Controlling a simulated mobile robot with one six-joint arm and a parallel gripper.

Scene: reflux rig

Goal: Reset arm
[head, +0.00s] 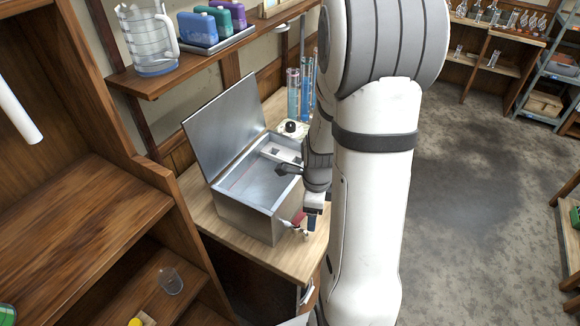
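My white and grey arm fills the middle of the head view and bends down toward the bench. My gripper (312,212) shows only in part beside the right front corner of the metal box, with dark and blue parts near its end. Its fingers are too small and too covered to tell open from shut. A small red and white piece (297,220) shows right by the gripper, at the box's front corner. I cannot tell whether the two touch.
An open steel box (246,215) with its lid raised stands on the wooden bench (210,215). Blue cylinders (293,95) stand behind it. A shelf above holds a glass jug (150,40) and coloured bottles (220,22). A small glass (171,281) is at lower left. Open floor lies right.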

